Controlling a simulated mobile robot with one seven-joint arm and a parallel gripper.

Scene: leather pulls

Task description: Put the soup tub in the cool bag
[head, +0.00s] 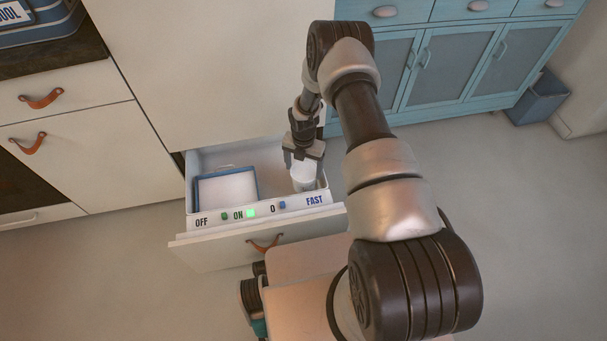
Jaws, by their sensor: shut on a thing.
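A white tub (304,177), which I take for the soup tub, stands upright in the right part of an open drawer (240,257). My gripper (303,160) reaches down into the drawer from above and is shut on the tub's upper part. The tub's lower part is partly hidden by the drawer's front panel, so I cannot tell whether it touches the drawer floor. The blue cool bag (45,32), with a label ending in "OOL", is on the dark counter at the top left. Only part of it shows, and its inside is out of view.
A blue-rimmed tray or box (228,188) with a pale top lies in the drawer's left part. A strip of switches (258,211) with a green light runs along the drawer front. Cream cabinets (70,150) stand left; blue cabinets (450,70) and a bin (538,98) stand right.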

